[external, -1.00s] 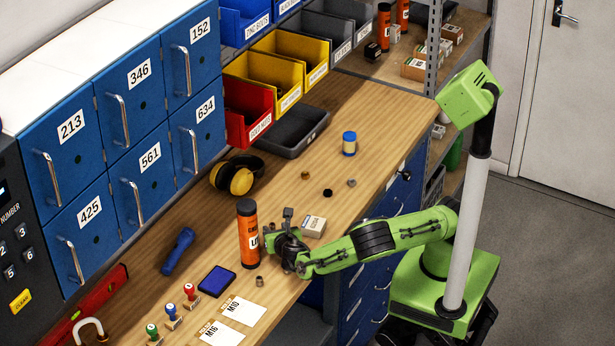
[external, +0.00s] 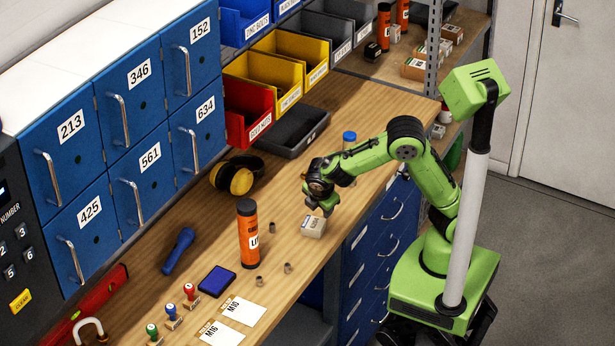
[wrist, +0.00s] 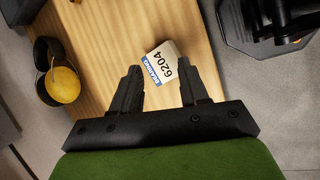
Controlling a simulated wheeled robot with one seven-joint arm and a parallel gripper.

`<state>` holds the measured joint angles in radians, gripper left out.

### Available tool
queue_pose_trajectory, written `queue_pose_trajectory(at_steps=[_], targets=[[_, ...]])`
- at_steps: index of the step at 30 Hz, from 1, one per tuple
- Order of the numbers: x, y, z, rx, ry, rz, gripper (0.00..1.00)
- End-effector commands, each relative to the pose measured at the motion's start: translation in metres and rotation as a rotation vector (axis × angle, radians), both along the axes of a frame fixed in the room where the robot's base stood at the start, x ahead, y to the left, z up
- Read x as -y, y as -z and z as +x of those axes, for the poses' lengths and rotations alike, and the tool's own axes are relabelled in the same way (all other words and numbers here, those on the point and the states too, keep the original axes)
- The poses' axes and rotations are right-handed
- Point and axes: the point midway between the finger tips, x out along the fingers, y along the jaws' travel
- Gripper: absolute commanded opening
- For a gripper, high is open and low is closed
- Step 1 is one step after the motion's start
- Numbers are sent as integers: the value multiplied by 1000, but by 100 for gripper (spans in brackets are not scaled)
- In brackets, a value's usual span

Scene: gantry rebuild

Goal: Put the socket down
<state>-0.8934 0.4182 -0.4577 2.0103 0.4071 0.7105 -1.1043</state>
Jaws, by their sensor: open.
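My gripper (external: 320,208) is open, pointing down just above a small white bearing box (external: 313,228), apart from both sockets. In the wrist view the open jaws (wrist: 158,82) are empty, and the box labelled 6204 (wrist: 163,62) lies past the fingertips. No socket is clearly visible in the wrist view.
The orange tube (external: 248,235) stands upright near the sockets. A blue ink pad (external: 217,281), stamps and cards marked M10 (external: 243,311) and M16 lie in front. My arm hides part of the bench.

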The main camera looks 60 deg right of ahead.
Motion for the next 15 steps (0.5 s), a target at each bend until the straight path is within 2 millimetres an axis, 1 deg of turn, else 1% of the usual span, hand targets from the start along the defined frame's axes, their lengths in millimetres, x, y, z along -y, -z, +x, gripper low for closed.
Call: queue_pose_trajectory(at_steps=[1, 3, 5, 6, 8, 9, 12, 15], targets=[[17, -18, -15, 34, 137, 131, 44], [33, -42, -38, 86, 321, 292, 44], [45, -62, -61, 138, 470, 415, 44], [52, -74, -78, 175, 565, 488, 44], [60, -92, -104, 240, 701, 589, 44], [64, -101, -122, 284, 786, 644, 44], [69, -115, -161, 392, 964, 744, 44], [69, -118, -185, 469, 1075, 793, 44]])
